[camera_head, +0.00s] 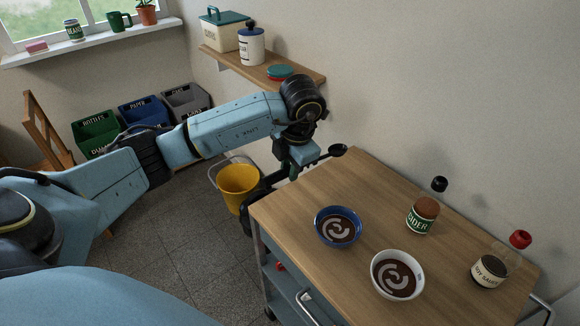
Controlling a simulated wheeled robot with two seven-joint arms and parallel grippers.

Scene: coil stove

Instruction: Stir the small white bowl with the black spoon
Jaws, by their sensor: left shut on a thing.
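The white bowl (419,289) stands on the wooden cart top, near its front edge, with dark brown contents and a pale swirl. My left gripper (291,168) is beyond the cart's far left corner, well apart from the bowl. It is shut on a dark spoon, taken to be the black spoon (338,150), whose rounded end sticks out to the right near the wall. The rest of the spoon is hard to make out against the dark gripper parts. My right gripper is not in view.
A blue bowl (319,235) with similar contents stands left of the white one. A cider bottle (421,217) and a soy sauce bottle (488,272) stand along the wall side of the cart top (350,185). A yellow bucket (237,184) is on the floor. A shelf (302,82) is above.

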